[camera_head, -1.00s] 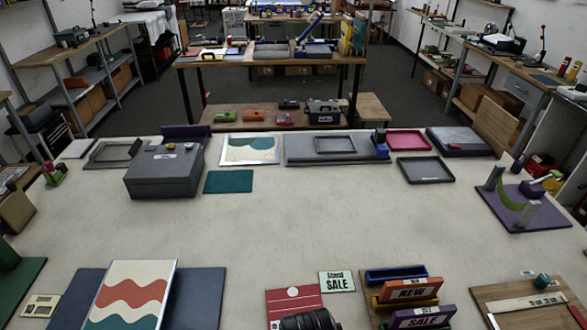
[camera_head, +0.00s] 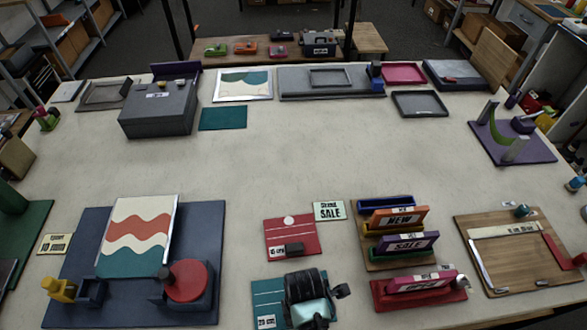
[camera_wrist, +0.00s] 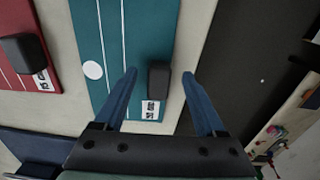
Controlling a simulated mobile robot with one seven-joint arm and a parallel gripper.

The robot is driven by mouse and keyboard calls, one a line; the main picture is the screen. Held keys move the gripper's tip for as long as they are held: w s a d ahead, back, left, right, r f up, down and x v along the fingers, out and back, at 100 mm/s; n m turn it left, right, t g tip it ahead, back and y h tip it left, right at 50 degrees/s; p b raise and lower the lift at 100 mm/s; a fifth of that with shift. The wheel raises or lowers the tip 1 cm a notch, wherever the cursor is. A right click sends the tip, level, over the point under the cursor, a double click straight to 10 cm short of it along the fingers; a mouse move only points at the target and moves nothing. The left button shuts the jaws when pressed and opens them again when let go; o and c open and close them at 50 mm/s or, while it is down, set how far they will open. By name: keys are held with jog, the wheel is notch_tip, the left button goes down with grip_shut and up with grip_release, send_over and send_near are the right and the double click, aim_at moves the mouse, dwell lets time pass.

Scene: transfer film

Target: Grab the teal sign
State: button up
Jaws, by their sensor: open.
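The teal sign (camera_head: 268,303) is a flat teal board at the front middle of the table, with a small white label. My gripper (camera_head: 310,300) hides its right part in the head view. The wrist view shows the teal sign (camera_wrist: 145,30) with thin white lines, a white dot, a label and a raised dark block (camera_wrist: 158,78). My gripper (camera_wrist: 159,73) is open, its blue fingers on either side of this block with gaps. I cannot tell how far above the board the fingertips are.
A red board (camera_head: 291,237) of the same kind lies just behind the teal one. A wooden rack (camera_head: 372,264) with colored sale signs stands to the right. A dark blue mat (camera_head: 75,262) with a wavy print lies left. The table's middle is clear.

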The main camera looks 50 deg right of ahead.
jog(key=shift+f, duration=0.45)
grip_shut()
jog(key=shift+r, duration=0.1)
